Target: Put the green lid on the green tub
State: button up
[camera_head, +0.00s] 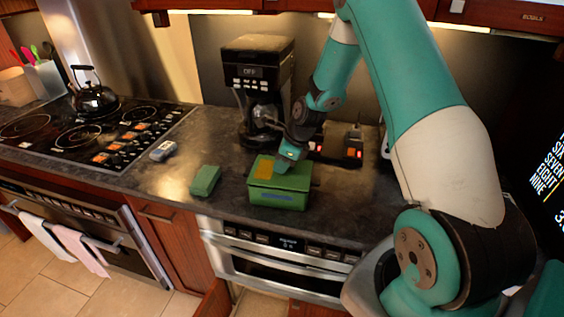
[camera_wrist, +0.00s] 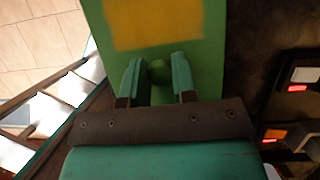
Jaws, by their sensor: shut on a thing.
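The green tub (camera_head: 277,200) stands on the dark counter above the oven front, with a blue patch on its near side. The green lid (camera_head: 292,181), with a yellow patch on top, is over the tub's opening and lines up with it closely. I cannot tell whether it rests fully on the rim. My gripper (camera_head: 289,158) comes down from the upper right onto the lid. In the wrist view, my gripper (camera_wrist: 156,66) is shut on the round green knob of the lid (camera_wrist: 215,45). The tub is hidden there beneath the lid.
A green block (camera_head: 205,180) lies left of the tub. A grey-blue item (camera_head: 163,150) lies near the stovetop (camera_head: 80,130), which holds a black kettle (camera_head: 94,97). A coffee maker (camera_head: 258,85) stands behind. A dark device with red lights (camera_head: 338,148) is behind right.

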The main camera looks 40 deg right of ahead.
jog(key=shift+f, duration=0.35)
dwell(1.1)
jog(key=o, duration=1.5)
jog(key=shift+r, duration=0.1)
jog(key=shift+r+p, duration=3.05)
jog(key=shift+r, duration=0.4)
